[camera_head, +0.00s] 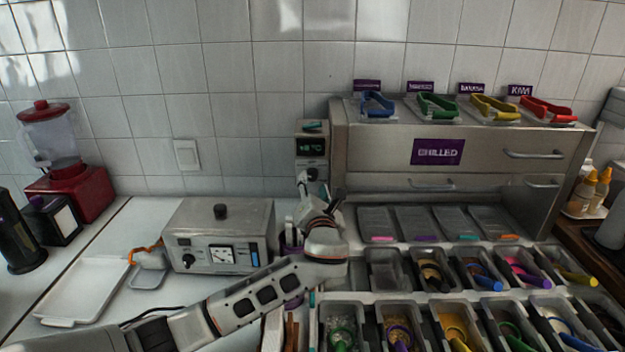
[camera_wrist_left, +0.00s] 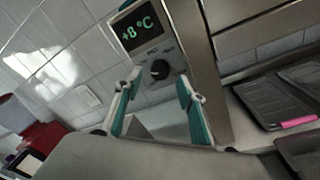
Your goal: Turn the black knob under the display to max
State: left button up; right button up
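A green-lit display (camera_head: 311,146) sits on a narrow control panel beside the large metal cabinet. It reads +8 °C in the left wrist view (camera_wrist_left: 143,28). The black knob (camera_wrist_left: 160,70) is on the panel just under the display; in the head view the knob (camera_head: 312,174) is small and close behind my gripper. My left gripper (camera_head: 318,192) is raised in front of the panel. In the left wrist view its two teal-padded fingers (camera_wrist_left: 159,84) are spread, with the knob showing between and beyond their tips. Contact with the knob cannot be told. My right gripper is not in view.
The metal cabinet (camera_head: 380,155) stands right of the panel, with tongs on top. Several topping bins with coloured-handled scoops fill the lower right. A metal box (camera_head: 245,215) with a gauge and its own knobs stands left. A white tray (camera_head: 85,290) lies on the counter.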

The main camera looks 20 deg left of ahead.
aim_at(312, 178)
pick_arm(q)
jog(key=shift+x, duration=1.6)
jog(key=shift+c, duration=0.5)
jog(key=c, duration=1)
jog(key=shift+c, duration=0.2)
